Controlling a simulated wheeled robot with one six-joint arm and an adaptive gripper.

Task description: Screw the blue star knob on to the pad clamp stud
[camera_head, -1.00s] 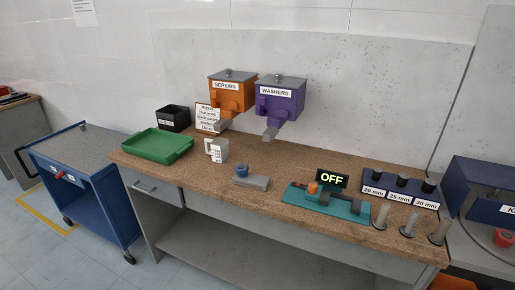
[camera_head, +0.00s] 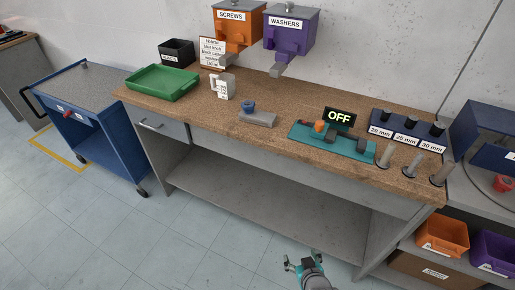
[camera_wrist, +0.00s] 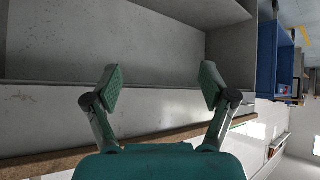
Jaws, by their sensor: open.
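A blue knob (camera_head: 248,105) sits on a low grey block (camera_head: 260,119) near the middle of the workbench, in the head view. It is too small to tell its star shape or whether a stud is under it. A teal fixture (camera_head: 352,152) with an orange part (camera_head: 319,126) and dark parts lies to its right, below an OFF sign. I cannot tell which part is the pad clamp stud. My gripper (camera_head: 302,259) is low in front of the bench, far from the knob. In the wrist view my gripper (camera_wrist: 160,84) is open and empty, facing the bench's grey underside.
Screws (camera_head: 237,27) and washers (camera_head: 289,35) dispensers hang behind. A blue cart (camera_head: 85,118) stands left. The floor in front is clear.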

